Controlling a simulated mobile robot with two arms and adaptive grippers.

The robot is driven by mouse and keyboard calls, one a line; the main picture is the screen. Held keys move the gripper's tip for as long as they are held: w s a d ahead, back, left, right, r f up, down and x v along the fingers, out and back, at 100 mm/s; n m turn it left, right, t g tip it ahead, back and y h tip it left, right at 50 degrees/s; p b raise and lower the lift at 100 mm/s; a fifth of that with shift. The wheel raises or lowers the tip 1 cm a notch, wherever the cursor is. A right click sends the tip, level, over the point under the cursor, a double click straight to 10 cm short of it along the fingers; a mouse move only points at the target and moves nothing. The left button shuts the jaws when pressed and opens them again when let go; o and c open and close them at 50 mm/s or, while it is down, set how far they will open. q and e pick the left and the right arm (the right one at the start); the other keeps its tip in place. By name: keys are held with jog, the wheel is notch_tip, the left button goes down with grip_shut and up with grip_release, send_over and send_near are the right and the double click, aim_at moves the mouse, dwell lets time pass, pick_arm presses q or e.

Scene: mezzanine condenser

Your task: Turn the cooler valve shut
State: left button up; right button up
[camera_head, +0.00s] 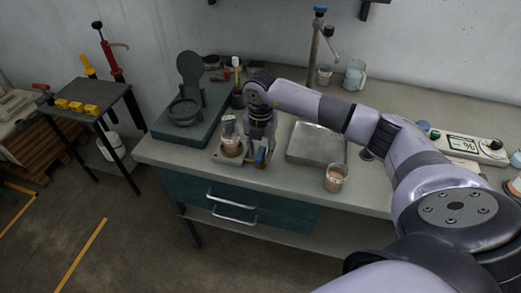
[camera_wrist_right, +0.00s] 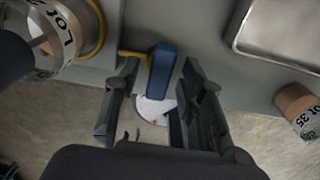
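The cooler valve has a blue lever handle (camera_head: 261,156) at the front edge of the bench, beside a small stand with a glass vessel (camera_head: 230,140). In the right wrist view the blue handle (camera_wrist_right: 161,70) stands between my right gripper's fingers, above a white round dial (camera_wrist_right: 153,108) with a small orange mark. My right gripper (camera_head: 260,142) points down over the valve. In the wrist view its fingers (camera_wrist_right: 160,88) are apart, one on each side of the handle, with visible gaps. My left gripper is not in view.
A metal tray (camera_head: 316,144) and a beaker of brownish contents (camera_head: 335,178) stand right of the valve. A tall tap (camera_head: 316,45) and a control box (camera_head: 466,146) are farther back and right.

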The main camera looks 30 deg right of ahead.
aim_at(261, 152)
notch_tip(261, 152, up, 12)
dwell(0.7)
dwell(0.4)
